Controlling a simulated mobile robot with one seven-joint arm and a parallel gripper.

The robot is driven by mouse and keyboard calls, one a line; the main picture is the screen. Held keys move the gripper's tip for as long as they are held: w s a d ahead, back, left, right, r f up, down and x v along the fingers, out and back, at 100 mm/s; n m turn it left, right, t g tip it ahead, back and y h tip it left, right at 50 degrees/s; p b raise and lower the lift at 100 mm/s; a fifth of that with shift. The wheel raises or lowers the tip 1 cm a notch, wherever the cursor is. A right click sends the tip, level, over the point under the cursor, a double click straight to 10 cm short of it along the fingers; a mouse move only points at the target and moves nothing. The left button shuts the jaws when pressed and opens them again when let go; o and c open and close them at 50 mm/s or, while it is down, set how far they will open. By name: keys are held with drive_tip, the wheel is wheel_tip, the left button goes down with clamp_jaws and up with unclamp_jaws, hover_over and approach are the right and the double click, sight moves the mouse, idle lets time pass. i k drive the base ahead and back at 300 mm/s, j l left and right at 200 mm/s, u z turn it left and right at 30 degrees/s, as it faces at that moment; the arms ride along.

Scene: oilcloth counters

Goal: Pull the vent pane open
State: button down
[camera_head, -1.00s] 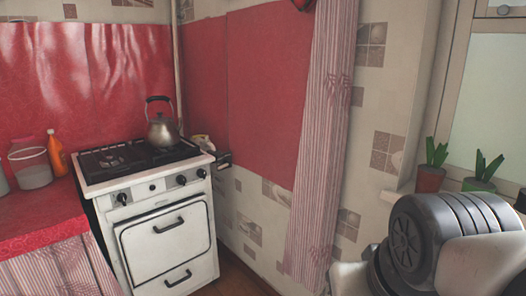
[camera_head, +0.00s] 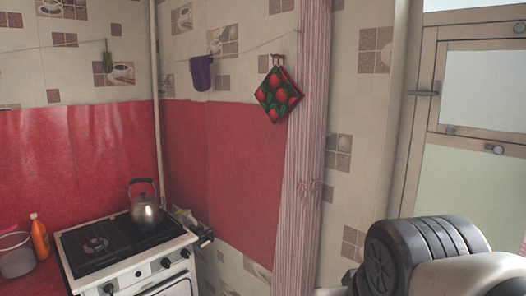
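The window (camera_head: 403,190) is at the right edge, cut off by the picture. Its upper part holds a smaller framed pane (camera_head: 482,88), which looks like the vent pane and appears shut in its frame. A metal handle (camera_head: 423,93) sticks out at the left side of this pane. Small round fittings (camera_head: 495,149) sit along the frame below it. A larger pale pane (camera_head: 455,185) lies underneath. My arm's dark ribbed joint and pale link fill the lower right, below the window. My gripper is out of the picture.
A stove (camera_head: 128,250) with a kettle (camera_head: 146,205) stands at lower left, beside an orange bottle (camera_head: 39,238) and a bucket (camera_head: 15,257). A potholder (camera_head: 278,95) and purple cloth (camera_head: 201,74) hang on the wall.

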sight(483, 93)
drive_tip(key=z, duration=1.45)
drive_tip(key=i+j, duration=0.05)
